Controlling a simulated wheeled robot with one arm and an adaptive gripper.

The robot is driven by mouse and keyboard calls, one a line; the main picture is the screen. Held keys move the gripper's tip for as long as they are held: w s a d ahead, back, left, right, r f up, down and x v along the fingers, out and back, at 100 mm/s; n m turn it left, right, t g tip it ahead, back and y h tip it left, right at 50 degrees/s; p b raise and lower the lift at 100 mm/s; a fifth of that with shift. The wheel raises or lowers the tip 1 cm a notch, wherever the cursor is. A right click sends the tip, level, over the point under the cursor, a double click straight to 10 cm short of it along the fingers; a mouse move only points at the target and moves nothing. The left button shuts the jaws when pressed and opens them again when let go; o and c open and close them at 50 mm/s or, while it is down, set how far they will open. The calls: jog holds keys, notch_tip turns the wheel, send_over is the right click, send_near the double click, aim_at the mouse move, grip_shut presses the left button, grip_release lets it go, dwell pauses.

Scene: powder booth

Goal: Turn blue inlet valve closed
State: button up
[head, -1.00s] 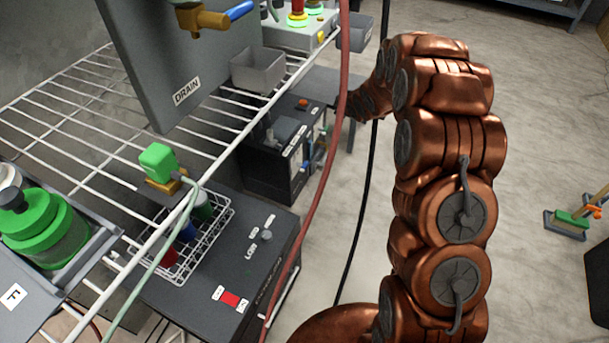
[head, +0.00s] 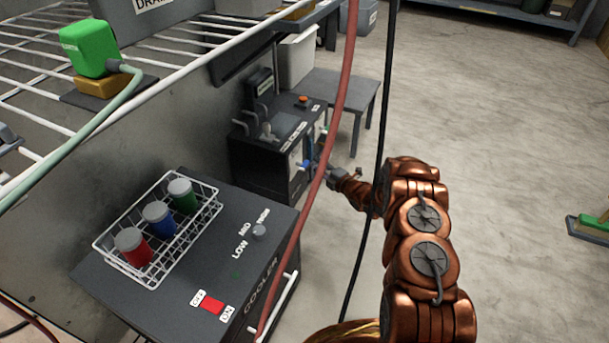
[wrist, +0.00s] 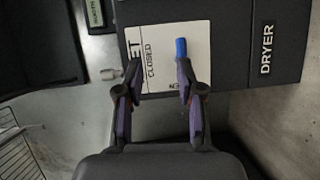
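The blue inlet valve handle (wrist: 181,48) shows in the wrist view in front of a white label plate (wrist: 160,70) on which I can read "CLOSED". In the head view the small blue handle (head: 305,165) is at the front of the black dryer (head: 262,160). My gripper (wrist: 157,72) is open, its two fingers apart. The right fingertip is close to the lower end of the blue handle; I cannot tell whether they touch. The left finger is over the label's left part. In the head view my gripper (head: 333,174) is small, just beside the dryer front.
A black cooler (head: 190,265) carrying a wire basket of red, blue and green jars stands nearer. A red hose (head: 335,120) and a black cable (head: 374,185) hang across the view. A grey table (head: 345,90) stands behind the dryer. The floor at right is mostly clear.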

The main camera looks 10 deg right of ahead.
aim_at(306, 167)
jog(key=shift+n+y, duration=0.6)
jog(key=shift+w+a+f+b, duration=0.55)
jog(key=shift+w+a+b, duration=0.2)
jog(key=shift+w+a, duration=0.1)
jog(key=shift+w+a+f+b, duration=0.6)
jog(key=shift+w+a+b, duration=0.1)
jog(key=shift+w+a, duration=0.15)
jog(key=shift+w+a+f+b, duration=0.55)
jog(key=shift+w+a+b, duration=0.2)
jog(key=shift+w+a, duration=0.1)
jog(key=shift+d, duration=0.1)
grip_shut()
